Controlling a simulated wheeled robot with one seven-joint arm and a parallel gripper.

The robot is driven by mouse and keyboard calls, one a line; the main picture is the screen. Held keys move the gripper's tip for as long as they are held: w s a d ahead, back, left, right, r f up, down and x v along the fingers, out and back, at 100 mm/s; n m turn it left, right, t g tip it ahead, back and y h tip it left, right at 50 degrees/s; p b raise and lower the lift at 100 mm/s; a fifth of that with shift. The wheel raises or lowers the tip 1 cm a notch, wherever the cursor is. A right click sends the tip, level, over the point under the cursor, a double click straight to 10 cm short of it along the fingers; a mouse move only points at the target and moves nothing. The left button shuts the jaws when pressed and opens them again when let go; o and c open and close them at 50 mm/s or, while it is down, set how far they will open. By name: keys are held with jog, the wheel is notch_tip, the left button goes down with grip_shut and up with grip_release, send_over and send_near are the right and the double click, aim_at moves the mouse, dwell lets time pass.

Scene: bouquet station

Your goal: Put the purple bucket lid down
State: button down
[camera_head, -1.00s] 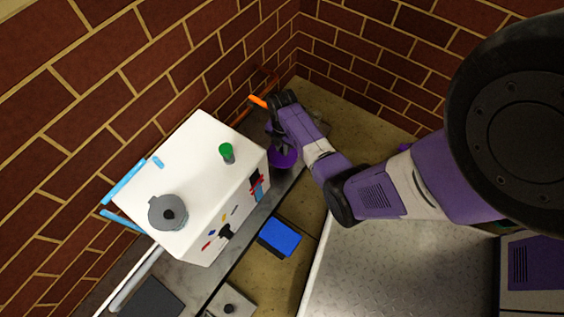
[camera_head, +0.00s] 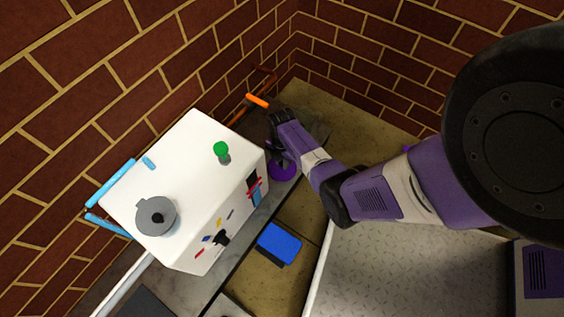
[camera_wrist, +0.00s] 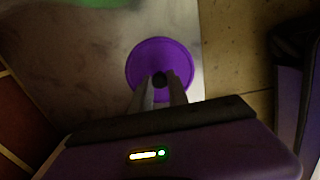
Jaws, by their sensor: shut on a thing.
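The purple bucket lid (camera_head: 283,170) is a round disc beside the right end of the white box, low over the grey counter (camera_head: 247,243). It looks level and at or very near the counter surface; I cannot tell for sure whether it touches. My gripper (camera_head: 276,149) is above the lid, with its fingers shut on the lid's small dark knob. In the wrist view the lid (camera_wrist: 160,54) lies beyond my fingertips (camera_wrist: 160,82), which close on the knob. My wrist partly covers the lid in the head view. No bucket can be made out.
The white box (camera_head: 185,185) stands close left of the lid, with a green-topped item (camera_head: 222,150) and a grey round lidded thing (camera_head: 156,215) on top. A blue block (camera_head: 279,241) is nearer the front. An orange handle (camera_head: 257,101) and brick walls are behind.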

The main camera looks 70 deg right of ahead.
jog(key=shift+f, duration=0.15)
jog(key=c, duration=1.3)
grip_release()
notch_tip(320, 180, up, 12)
jog(key=p, duration=0.6)
jog(key=shift+p, duration=0.3)
